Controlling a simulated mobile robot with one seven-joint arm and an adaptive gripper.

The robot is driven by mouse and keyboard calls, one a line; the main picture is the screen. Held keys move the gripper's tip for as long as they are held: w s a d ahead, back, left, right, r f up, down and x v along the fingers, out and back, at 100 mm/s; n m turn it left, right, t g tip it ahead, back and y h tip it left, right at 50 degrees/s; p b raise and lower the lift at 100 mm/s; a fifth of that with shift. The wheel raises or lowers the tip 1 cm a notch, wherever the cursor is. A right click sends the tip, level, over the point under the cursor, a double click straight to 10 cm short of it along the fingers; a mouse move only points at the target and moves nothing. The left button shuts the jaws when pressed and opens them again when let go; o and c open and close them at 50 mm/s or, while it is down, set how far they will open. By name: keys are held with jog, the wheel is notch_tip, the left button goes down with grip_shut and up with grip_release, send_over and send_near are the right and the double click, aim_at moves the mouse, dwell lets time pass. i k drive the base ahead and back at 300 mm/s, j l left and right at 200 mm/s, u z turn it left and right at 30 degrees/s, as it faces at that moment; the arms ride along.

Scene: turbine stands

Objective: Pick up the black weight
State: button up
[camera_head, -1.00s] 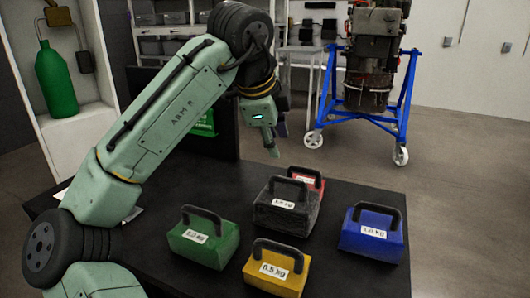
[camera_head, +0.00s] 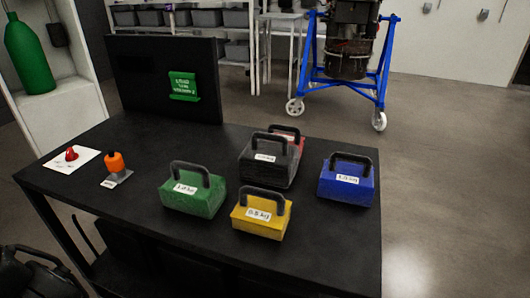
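The black weight (camera_head: 266,171) stands upright on the black table (camera_head: 120,215), with a dark arched handle on top and a white label on its front. It is near the middle of the group of weights. The red weight (camera_head: 291,136) is right behind it and partly hidden by it.
The green weight (camera_head: 194,197) is front left of the black one, the yellow weight (camera_head: 261,217) in front, the blue weight (camera_head: 346,186) to the right. An orange-topped item (camera_head: 115,163) and a red button (camera_head: 71,154) are on the left. A black panel (camera_head: 165,75) rises behind.

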aim_at(275, 164)
jog(key=k, duration=0.9)
jog(key=k+u, duration=0.1)
jog(key=u, duration=0.75)
jog(key=k+j+u, duration=0.1)
jog(key=u, duration=0.3)
jog(key=l+u, duration=0.3)
jog(key=l, duration=0.15)
jog(key=k+l+u, duration=0.1)
jog(key=l+u, duration=0.2)
jog(key=k+l, duration=0.1)
jog(key=l, duration=0.55)
jog(key=k+l, duration=0.1)
jog(key=l, duration=1.2)
jog(key=k+l, duration=0.15)
jog(key=l, duration=0.5)
jog(key=k+l, duration=0.1)
jog(key=l, duration=0.6)
jog(key=k+l, duration=0.1)
jog(key=l, duration=1.2)
jog(key=k+l, duration=0.15)
jog(key=l, duration=0.5)
